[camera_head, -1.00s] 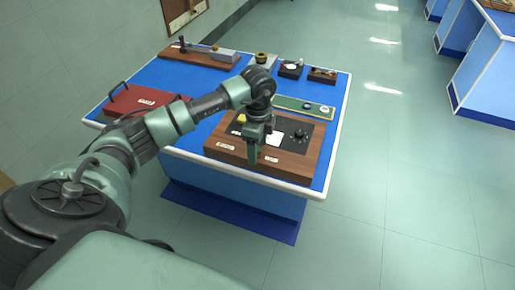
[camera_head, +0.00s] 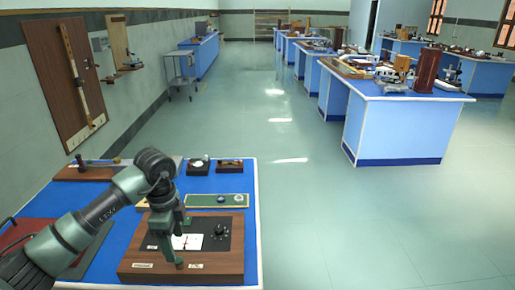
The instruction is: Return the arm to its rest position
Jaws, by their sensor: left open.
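My left arm comes in from the lower left in the head view. Its gripper (camera_head: 174,258) points down over the wooden box with a black panel (camera_head: 222,262) on the blue bench (camera_head: 252,222). The gripper is open, with no object visible in it. I cannot tell whether its fingertips touch the box. The arm hides part of the bench and of the red case (camera_head: 28,234) at the left. My right gripper is not in view.
A green board (camera_head: 217,200) and small dark-based instruments (camera_head: 229,165) lie behind the box. Open floor (camera_head: 340,220) lies to the right. Other blue benches (camera_head: 395,128) stand farther back, and boards (camera_head: 60,70) hang on the left wall.

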